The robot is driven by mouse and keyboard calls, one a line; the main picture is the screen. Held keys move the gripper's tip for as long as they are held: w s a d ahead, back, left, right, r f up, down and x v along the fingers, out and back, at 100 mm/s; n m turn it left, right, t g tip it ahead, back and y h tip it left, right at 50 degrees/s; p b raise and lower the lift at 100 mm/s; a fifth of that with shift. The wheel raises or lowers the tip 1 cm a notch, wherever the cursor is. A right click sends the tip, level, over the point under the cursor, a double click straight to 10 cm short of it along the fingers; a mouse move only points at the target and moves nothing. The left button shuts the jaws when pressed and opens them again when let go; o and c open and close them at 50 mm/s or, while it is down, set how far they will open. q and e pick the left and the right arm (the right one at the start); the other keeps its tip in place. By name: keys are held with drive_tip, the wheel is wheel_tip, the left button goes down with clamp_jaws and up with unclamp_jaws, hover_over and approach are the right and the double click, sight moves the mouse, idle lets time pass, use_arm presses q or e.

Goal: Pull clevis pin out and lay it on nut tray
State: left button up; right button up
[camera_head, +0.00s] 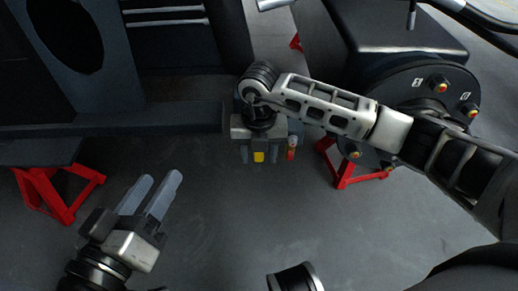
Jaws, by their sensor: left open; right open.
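My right gripper (259,152) hangs near the centre, at the end of the dark chassis beam, with its fingers pointing down the picture. It is open. A small yellow piece (258,157) shows between its fingers, and whether they touch it cannot be told. A small red-and-orange piece (292,150) shows just right of the gripper. I cannot tell whether either piece is the clevis pin. My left gripper (156,191) is open and empty over the floor at lower left, its two grey fingers pointing up and right. I cannot make out the nut tray.
A dark beam (150,118) runs across the left. Red stands (60,192) are at left and right. A dark round plate (425,92) with orange-tipped bolts and white labels is at upper right, behind my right arm. The middle floor is clear.

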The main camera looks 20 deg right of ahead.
drive_tip(key=c, duration=0.9)
clamp_jaws()
drive_tip(key=s+a+p, duration=0.2)
drive_tip(key=s+p, duration=0.3)
drive_tip(key=s, duration=0.4)
drive_tip(key=shift+a, duration=0.25)
idle(0.6)
